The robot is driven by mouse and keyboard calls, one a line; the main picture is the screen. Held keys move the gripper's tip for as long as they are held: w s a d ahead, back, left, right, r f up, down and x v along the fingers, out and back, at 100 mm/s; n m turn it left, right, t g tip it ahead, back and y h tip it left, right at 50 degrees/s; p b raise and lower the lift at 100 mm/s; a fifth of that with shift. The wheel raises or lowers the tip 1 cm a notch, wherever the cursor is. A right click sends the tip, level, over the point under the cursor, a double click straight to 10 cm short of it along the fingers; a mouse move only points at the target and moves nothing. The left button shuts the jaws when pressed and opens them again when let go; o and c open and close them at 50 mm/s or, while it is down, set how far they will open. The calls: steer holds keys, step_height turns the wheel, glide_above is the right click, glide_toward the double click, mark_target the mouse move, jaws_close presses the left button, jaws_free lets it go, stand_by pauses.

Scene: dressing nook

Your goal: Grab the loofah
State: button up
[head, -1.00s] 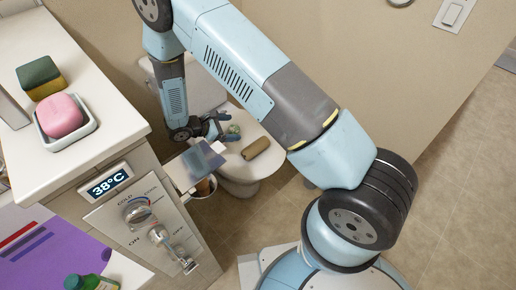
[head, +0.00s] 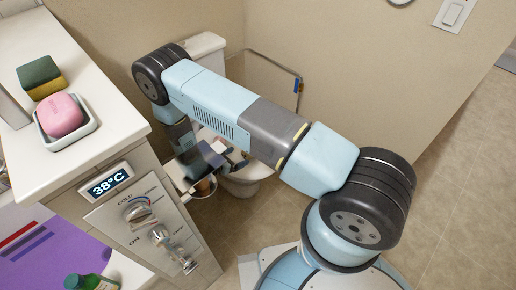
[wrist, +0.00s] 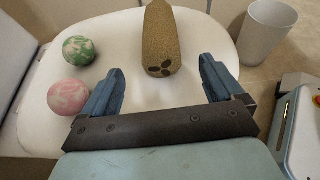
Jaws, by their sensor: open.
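The loofah (wrist: 161,38) is a brown, rough cylinder with dark holes in its near end. It lies on the white toilet lid (wrist: 120,35) in the wrist view, pointing away from me. My gripper (wrist: 162,70) is open and empty, with its blue fingers spread to the left and right of the loofah's near end. The near end lies about level with the fingertips; I cannot tell whether they touch it. In the head view my arm hides the loofah, and my gripper (head: 236,160) shows only partly over the toilet.
A green marbled ball (wrist: 78,49) and a pink marbled ball (wrist: 68,97) lie left of my gripper. A pale cup (wrist: 267,32) stands at the right. The counter (head: 85,70) with a pink soap (head: 60,115) and a sponge (head: 40,76) borders the left.

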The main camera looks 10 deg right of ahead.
steer(key=shift+x, duration=4.25)
steer(key=c, duration=1.1)
